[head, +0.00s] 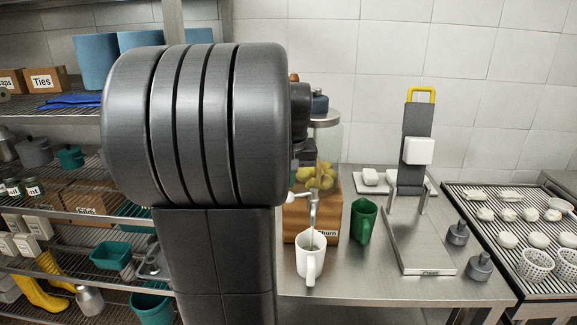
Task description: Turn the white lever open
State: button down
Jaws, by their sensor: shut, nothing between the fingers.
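The white lever (298,197) sticks out to the left of the metal tap (313,208) on a drink dispenser. The dispenser has a clear glass jar (331,145) with yellow fruit and a wooden base (331,215).
Further right are a slicer-like grey stand (421,240) and two grey weights (458,233). A rack (520,240) holds white dishes and perforated baskets. Shelves (75,215) fill the left.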

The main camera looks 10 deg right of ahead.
aim_at(292, 197)
jog(key=shift+x, duration=1.5)
jog(key=shift+s+n, duration=0.2)
jog(key=shift+n, duration=0.1)
jog(key=s+n+y+p, duration=0.1)
jog(key=n, duration=0.1)
jog(key=shift+s+r+n, duration=0.1)
jog(key=shift+s+n, duration=0.1)
jog(key=shift+n, duration=0.2)
jog(key=s+n, duration=0.1)
jog(key=s+n+y+p, duration=0.1)
jog(key=n, duration=0.1)
jog(key=shift+d+n, duration=0.15)
jog(key=shift+n, duration=0.15)
jog(key=n, duration=0.1)
jog(key=s+d+n+g+y, duration=0.1)
jog(key=n, duration=0.1)
jog(key=shift+s, duration=0.25)
jog(key=n, duration=0.1)
jog(key=s+d+n, duration=0.1)
jog(key=shift+s+n+g+p, duration=0.1)
jog(key=shift+n+g+p, duration=0.2)
jog(key=shift+d, duration=0.15)
